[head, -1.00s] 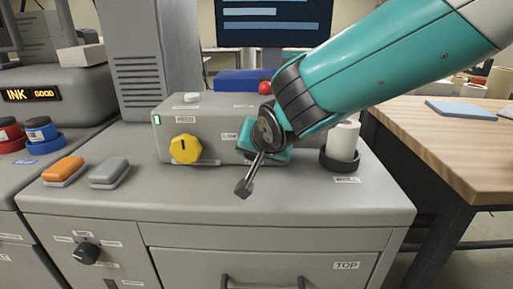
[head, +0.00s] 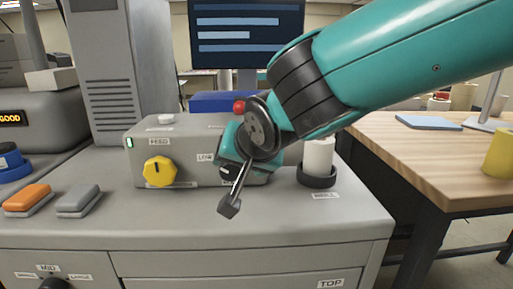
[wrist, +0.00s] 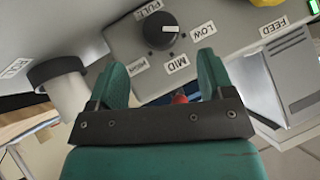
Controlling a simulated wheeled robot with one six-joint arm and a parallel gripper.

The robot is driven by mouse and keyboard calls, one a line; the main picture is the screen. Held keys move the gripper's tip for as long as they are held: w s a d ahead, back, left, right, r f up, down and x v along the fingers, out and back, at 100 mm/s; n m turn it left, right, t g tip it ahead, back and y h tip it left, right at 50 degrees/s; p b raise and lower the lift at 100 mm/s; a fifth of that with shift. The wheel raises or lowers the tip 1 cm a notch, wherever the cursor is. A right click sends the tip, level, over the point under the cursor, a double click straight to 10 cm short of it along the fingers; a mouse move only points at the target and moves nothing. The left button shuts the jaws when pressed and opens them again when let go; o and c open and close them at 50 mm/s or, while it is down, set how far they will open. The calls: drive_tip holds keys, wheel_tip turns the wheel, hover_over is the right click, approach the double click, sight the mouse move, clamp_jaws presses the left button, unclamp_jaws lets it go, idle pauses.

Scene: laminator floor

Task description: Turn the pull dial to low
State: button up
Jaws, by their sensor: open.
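The pull dial (wrist: 160,30) is a round black knob on a grey panel in the wrist view. Its printed labels are PULL, LOW (wrist: 203,29), MID (wrist: 177,64) and HIGH (wrist: 137,66). A small pale mark on the knob faces right, toward the LOW side. My gripper (wrist: 162,72) is open, its two teal fingers apart with nothing between them. The knob lies beyond the fingertips, apparently untouched. In the head view my gripper (head: 240,172) is in front of the grey control box (head: 190,142) and hides the dial.
A yellow FEED knob (head: 159,172) is left of my gripper on the same box. A red button (head: 239,107) is behind. A white roll (head: 319,158) stands in a black holder to the right. Orange (head: 27,197) and grey (head: 78,199) blocks lie on the left counter.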

drive_tip(key=b+v, duration=0.1)
drive_tip(key=v, duration=0.9)
drive_tip(key=shift+s+r, duration=0.2)
drive_tip(key=shift+s, duration=0.1)
drive_tip(key=shift+d, duration=0.1)
drive_tip(key=s+d+f+n+g, duration=0.4)
drive_tip(key=s+d+f, duration=0.1)
drive_tip(key=s+f, duration=0.1)
drive_tip(key=s+d+f+n+g+y, duration=0.1)
drive_tip(key=s+d+f+n+g, duration=0.3)
drive_tip(key=s+f, duration=0.3)
drive_tip(key=s+d+g, duration=0.1)
drive_tip(key=s, duration=0.1)
drive_tip(key=shift+s+d+f+n, duration=0.25)
drive_tip(key=shift+s+d+n, duration=0.05)
drive_tip(key=shift+n, duration=0.1)
